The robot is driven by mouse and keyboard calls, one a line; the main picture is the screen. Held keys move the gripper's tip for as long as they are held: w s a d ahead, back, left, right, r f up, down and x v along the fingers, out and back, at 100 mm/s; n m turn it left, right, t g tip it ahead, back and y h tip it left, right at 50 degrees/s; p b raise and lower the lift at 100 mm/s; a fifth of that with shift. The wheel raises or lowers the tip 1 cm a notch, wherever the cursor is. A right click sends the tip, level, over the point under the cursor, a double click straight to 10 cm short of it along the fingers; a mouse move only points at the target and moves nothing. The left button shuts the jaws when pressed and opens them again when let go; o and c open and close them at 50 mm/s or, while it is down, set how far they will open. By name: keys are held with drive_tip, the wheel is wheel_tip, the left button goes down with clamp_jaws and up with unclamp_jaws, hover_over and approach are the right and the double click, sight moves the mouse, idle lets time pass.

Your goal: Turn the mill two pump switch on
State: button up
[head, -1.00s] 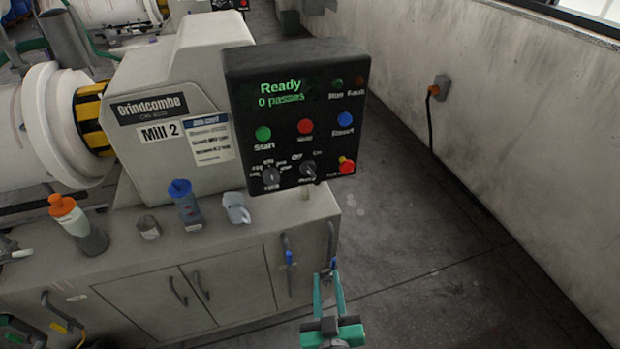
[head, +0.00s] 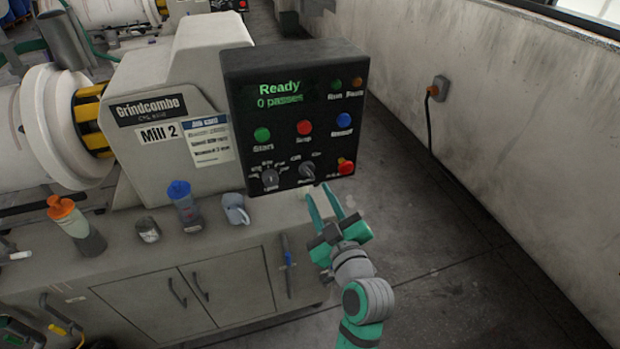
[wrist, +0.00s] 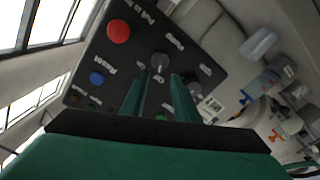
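The mill 2 control panel (head: 290,105) is dark, and its display reads Ready, 0 passes. The pump switch (head: 307,171) is a grey knob low on the panel, with Off and On marks above it. I cannot tell surely which mark it points at. In the wrist view the pump switch (wrist: 159,61) shows just ahead of the fingertips, between their lines. My gripper (head: 317,190) is open and empty, just below and in front of the switch; its green fingers (wrist: 157,78) stand on both sides of empty space. Contact with the knob is not visible.
The speed knob (head: 270,179) is left of the switch, and a red stop button (head: 346,167) is close on its right. Green, red and blue buttons are above. A grey jug (head: 235,208) and bottles stand on the cabinet top. Open floor is at right.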

sight(308, 174)
drive_tip(key=x, duration=0.6)
drive_tip(key=shift+w, duration=0.35)
drive_tip(key=shift+w+a, duration=0.3)
drive_tip(key=shift+a, duration=0.05)
drive_tip(key=shift+d, duration=0.3)
drive_tip(key=shift+a, duration=0.15)
clamp_jaws()
